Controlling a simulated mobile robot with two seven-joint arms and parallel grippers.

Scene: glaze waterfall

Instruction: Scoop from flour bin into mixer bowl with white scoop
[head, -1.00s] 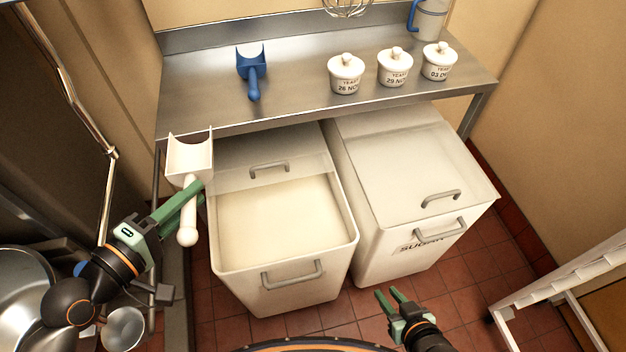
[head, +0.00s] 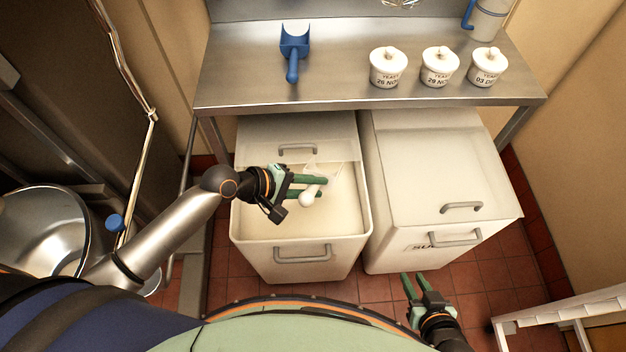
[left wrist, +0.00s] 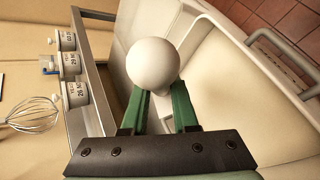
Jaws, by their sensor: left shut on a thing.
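The flour bin (head: 240,222) stands open under the steel table, with pale flour (head: 270,218) inside. My left gripper (head: 318,186) is over the bin and shut on the white scoop (head: 310,197). The scoop's round handle end points toward me, and its pale head is toward the bin's back right, hard to tell from the flour. In the left wrist view the scoop's knob (left wrist: 153,64) sits between the green fingers and hides the head. The mixer bowl (head: 40,232) is the steel bowl at the left. My right gripper (head: 412,285) is empty with fingers apart, above the floor.
A closed sugar bin (head: 440,170) stands right of the flour bin. The steel table (head: 340,85) above carries a blue scoop (head: 294,50) and white yeast pots (head: 388,66). A white rack (head: 560,315) is at the lower right.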

